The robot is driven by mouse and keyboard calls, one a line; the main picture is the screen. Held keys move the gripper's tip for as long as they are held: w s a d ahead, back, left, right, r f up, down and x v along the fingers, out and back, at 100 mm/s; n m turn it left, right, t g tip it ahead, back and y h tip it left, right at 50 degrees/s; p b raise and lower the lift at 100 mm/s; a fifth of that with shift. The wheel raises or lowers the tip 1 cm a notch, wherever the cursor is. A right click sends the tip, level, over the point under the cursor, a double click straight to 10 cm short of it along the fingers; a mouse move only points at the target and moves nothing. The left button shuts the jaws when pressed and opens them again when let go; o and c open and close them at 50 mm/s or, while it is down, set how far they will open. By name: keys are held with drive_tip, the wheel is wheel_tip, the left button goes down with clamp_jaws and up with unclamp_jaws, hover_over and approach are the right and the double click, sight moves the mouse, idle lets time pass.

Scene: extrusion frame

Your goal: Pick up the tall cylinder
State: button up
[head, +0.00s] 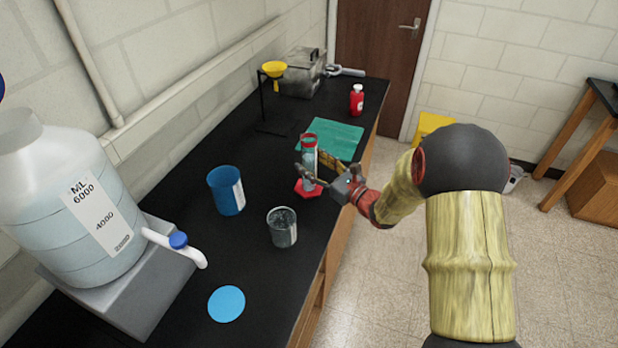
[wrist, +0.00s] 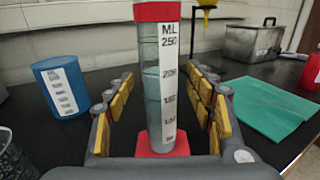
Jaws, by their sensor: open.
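The tall cylinder (head: 310,160) is a clear graduated cylinder with a red top ring and a red base, standing upright on the black bench. It holds liquid. In the wrist view the cylinder (wrist: 158,85) stands between the fingers, its label reading up to 250 ML. My gripper (head: 322,172) is open around the cylinder's middle. In the wrist view the yellow pads of my gripper (wrist: 162,105) lie on both sides, with visible gaps to the cylinder.
A blue beaker (head: 226,190) and a clear beaker (head: 282,228) stand to the left and nearer. A green mat (head: 340,138) lies behind the cylinder. A red bottle (head: 357,100), a yellow funnel (head: 274,69) on a stand and a metal box (head: 300,75) are farther back.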

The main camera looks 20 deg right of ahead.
drive_tip(key=shift+x, duration=1)
drive_tip(key=shift+c, duration=0.2)
clamp_jaws()
